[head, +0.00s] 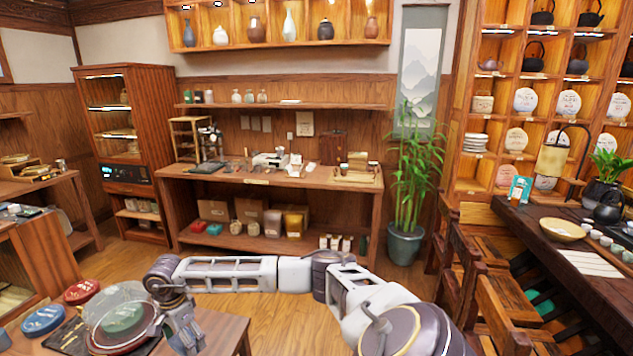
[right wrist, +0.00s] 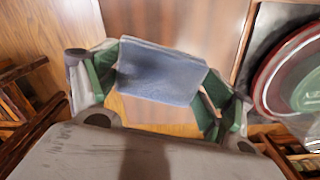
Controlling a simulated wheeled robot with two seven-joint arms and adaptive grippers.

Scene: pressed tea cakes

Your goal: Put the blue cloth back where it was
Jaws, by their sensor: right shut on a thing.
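The blue cloth (right wrist: 160,72) is a folded grey-blue pad. In the right wrist view it lies between the green-padded fingers of my right gripper (right wrist: 160,84), which is shut on it. Brown wood shows behind and below it; I cannot tell whether the cloth touches that surface. In the head view my right arm reaches across to the low table (head: 222,330) at the lower left. My left gripper is not in view.
A red tea cake (head: 82,291) and a blue one (head: 43,320) stand left of the dome. The dome's red-rimmed base (right wrist: 265,92) is close on the right in the right wrist view. A shelf desk (head: 275,180), a potted bamboo (head: 405,245) and a dark tea table (head: 535,225) stand further off.

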